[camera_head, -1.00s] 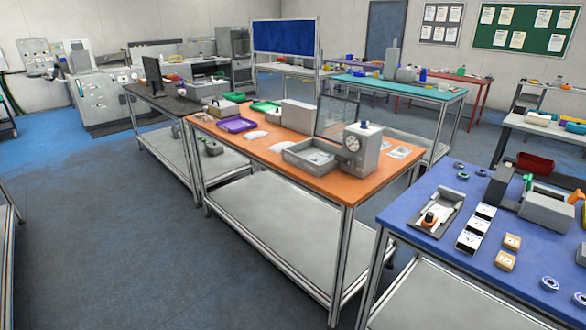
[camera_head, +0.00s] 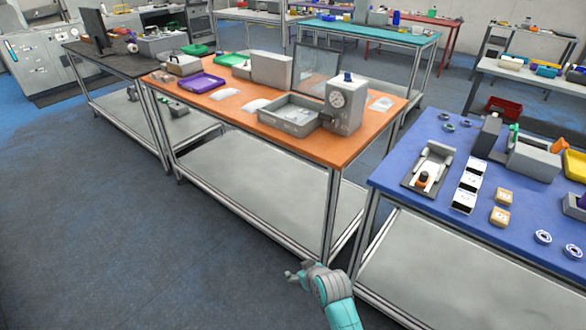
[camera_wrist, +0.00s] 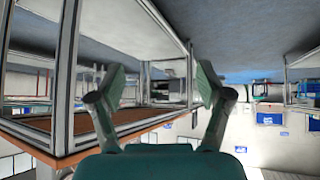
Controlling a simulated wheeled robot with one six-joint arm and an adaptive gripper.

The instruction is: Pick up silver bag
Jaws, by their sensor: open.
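In the head view, pale silvery flat bags lie on the orange table (camera_head: 215,110). One bag (camera_head: 255,105) is left of the grey tray, another (camera_head: 225,94) is farther left, and one (camera_head: 382,103) lies right of the dial box. Something silvery also lies inside the grey tray (camera_head: 270,121), too small to make out. My gripper (camera_head: 294,273) is low in front of the orange table, apart from every bag. In the wrist view my gripper (camera_wrist: 162,72) is open with nothing between its fingers, and no bag can be made out there.
A grey box with a dial (camera_head: 344,105) stands beside the tray. A purple tray (camera_head: 200,82) is at the left. The blue table (camera_head: 405,165) with scanner gear and small boxes stands close on the right. Open floor (camera_head: 100,240) lies front left.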

